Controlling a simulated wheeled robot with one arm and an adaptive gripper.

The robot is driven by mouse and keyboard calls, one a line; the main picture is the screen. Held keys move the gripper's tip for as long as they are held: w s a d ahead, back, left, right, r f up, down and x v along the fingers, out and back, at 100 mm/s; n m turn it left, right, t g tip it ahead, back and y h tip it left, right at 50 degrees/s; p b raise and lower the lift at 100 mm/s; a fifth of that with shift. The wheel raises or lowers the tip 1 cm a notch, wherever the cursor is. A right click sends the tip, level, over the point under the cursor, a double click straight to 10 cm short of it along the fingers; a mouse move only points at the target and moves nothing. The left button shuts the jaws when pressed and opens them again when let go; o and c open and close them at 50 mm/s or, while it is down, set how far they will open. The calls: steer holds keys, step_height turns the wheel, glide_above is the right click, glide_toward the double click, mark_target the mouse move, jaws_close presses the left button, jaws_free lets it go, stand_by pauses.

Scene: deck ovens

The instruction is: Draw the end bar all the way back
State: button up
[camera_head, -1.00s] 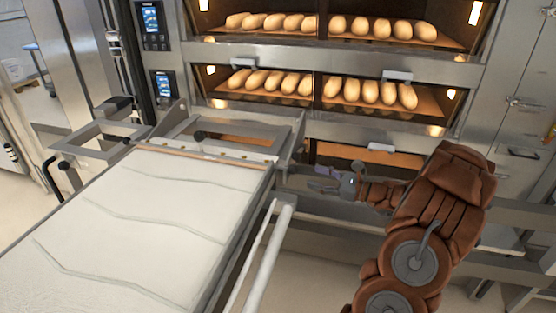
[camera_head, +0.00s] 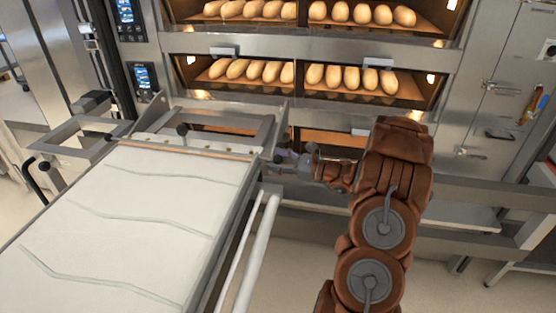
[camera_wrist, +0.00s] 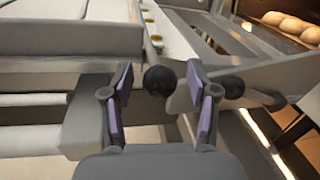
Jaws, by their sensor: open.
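A metal end bar with brass studs (camera_head: 205,146) lies across the oven-side end of the white cloth bed (camera_head: 130,210). In the wrist view its studs (camera_wrist: 152,28) show at the top. A round black knob (camera_wrist: 159,80) stands at the near end of the bar, between my fingers in that view. My gripper (camera_head: 280,158) is at the bed's right corner, with its purple-padded fingers (camera_wrist: 160,82) open on both sides of the knob. I cannot tell whether they touch it. A second black knob (camera_wrist: 232,87) is just right of the right finger.
Deck ovens hold bread loaves (camera_head: 345,77) behind the bar. A metal side rail (camera_head: 250,255) runs along the bed's right side. Another black knob (camera_head: 183,130) sits on the frame beyond the bar. Open floor (camera_head: 290,285) lies right of the bed.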

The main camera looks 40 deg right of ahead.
steer(key=shift+c, duration=0.4)
jaws_close()
